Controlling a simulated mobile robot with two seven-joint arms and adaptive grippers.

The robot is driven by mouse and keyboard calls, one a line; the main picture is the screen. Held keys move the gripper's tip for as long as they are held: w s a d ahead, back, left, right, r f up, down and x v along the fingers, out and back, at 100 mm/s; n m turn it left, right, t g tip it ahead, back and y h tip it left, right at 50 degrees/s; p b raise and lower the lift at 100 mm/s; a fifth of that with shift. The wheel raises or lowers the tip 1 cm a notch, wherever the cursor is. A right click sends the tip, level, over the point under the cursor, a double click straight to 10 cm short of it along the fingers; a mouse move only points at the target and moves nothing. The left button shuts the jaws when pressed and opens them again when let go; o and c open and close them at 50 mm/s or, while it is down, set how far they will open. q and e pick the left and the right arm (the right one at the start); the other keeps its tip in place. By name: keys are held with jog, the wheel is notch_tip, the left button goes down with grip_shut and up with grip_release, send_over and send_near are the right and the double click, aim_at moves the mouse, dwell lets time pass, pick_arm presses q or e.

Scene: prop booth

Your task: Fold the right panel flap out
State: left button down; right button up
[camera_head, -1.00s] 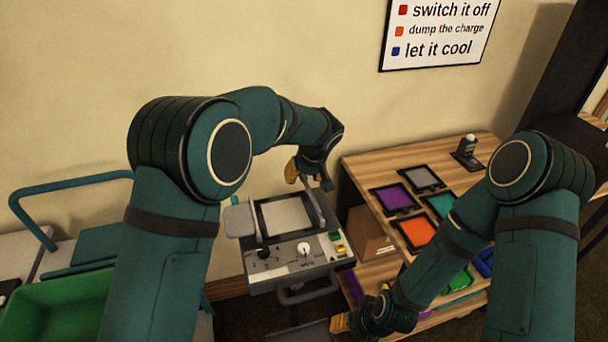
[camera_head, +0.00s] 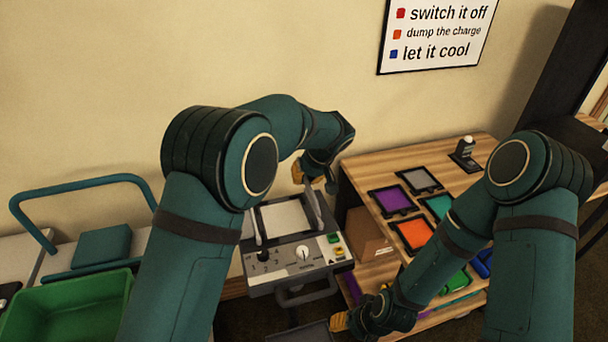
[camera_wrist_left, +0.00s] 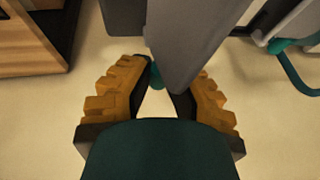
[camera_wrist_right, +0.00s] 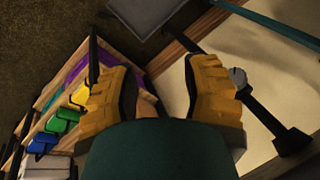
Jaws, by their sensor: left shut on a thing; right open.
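A grey machine (camera_head: 297,262) with knobs and small coloured buttons stands at the centre, with a pale panel (camera_head: 285,217) on top. Its right panel flap (camera_head: 313,207) stands up along the panel's right edge. My left gripper (camera_head: 315,177) is at the far end of this flap, shut on it. In the left wrist view the grey flap (camera_wrist_left: 190,40) passes between the yellow-padded fingers, and the exact contact is partly hidden. My left arm covers the area left of the panel. My right gripper (camera_head: 342,321) is low in front of the machine, open and empty (camera_wrist_right: 160,85).
A wooden shelf (camera_head: 455,172) with coloured framed tiles stands right of the machine, close to both arms. A green bin (camera_head: 70,308) and a teal-handled cart (camera_head: 75,190) are at the left. A wall is behind, with a sign (camera_head: 435,38).

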pick_arm(q)
jog(key=y+p, duration=0.1)
jog(key=d+y+p, duration=0.1)
jog(key=shift+w+d+m+g+y, duration=0.1)
jog(key=shift+w+m+g+y, duration=0.1)
jog(key=shift+m+g+y, duration=0.15)
jog(key=shift+w+d+f+m+g+y+p, duration=0.15)
jog(key=shift+d+g+y+p, duration=0.1)
jog(key=shift+y, duration=0.4)
jog(key=shift+w+d+f+m+g+y+p, duration=0.1)
jog(key=shift+d+y+p, duration=0.15)
jog(key=shift+y, duration=0.35)
jog(key=c, duration=0.9)
grip_release()
jog(key=shift+s, duration=0.1)
jog(key=shift+o, duration=0.2)
jog(key=v, duration=1.2)
jog(key=shift+o, duration=0.2)
